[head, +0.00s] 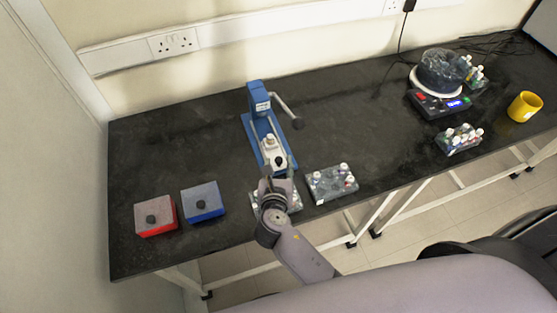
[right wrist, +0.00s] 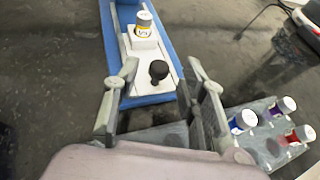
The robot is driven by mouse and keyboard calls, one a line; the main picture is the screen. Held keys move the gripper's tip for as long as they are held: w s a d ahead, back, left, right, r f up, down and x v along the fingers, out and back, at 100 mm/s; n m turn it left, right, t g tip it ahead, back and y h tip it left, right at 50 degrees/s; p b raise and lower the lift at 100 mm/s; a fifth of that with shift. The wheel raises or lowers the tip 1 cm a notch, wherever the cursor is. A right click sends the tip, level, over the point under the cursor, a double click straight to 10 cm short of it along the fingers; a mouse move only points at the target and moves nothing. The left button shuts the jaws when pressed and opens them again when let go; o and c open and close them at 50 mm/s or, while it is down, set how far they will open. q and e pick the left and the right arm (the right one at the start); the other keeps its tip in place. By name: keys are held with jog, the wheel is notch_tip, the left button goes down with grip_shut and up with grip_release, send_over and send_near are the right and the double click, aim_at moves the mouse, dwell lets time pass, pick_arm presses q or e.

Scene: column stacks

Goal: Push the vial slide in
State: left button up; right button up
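The blue press (head: 254,98) stands upright on the bench with a lever at its right. Its white vial slide (right wrist: 139,68) extends along the blue base toward me. A vial with an orange band and pale cap (right wrist: 144,24) stands upright in a white block on the slide. The slide's black knob (right wrist: 158,70) sits at the near end and also shows in the head view (head: 279,161). My right gripper (right wrist: 162,75) is open, its fingers on either side of the knob with gaps visible. My left gripper is not in view.
Vial racks stand under my right gripper and to its right (head: 333,184). A scale (head: 440,104), another rack (head: 459,140) and a yellow mug (head: 524,106) are at the right.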

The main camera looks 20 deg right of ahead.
aim_at(274, 151)
jog(key=shift+x, duration=1.1)
jog(key=shift+c, duration=0.5)
grip_shut()
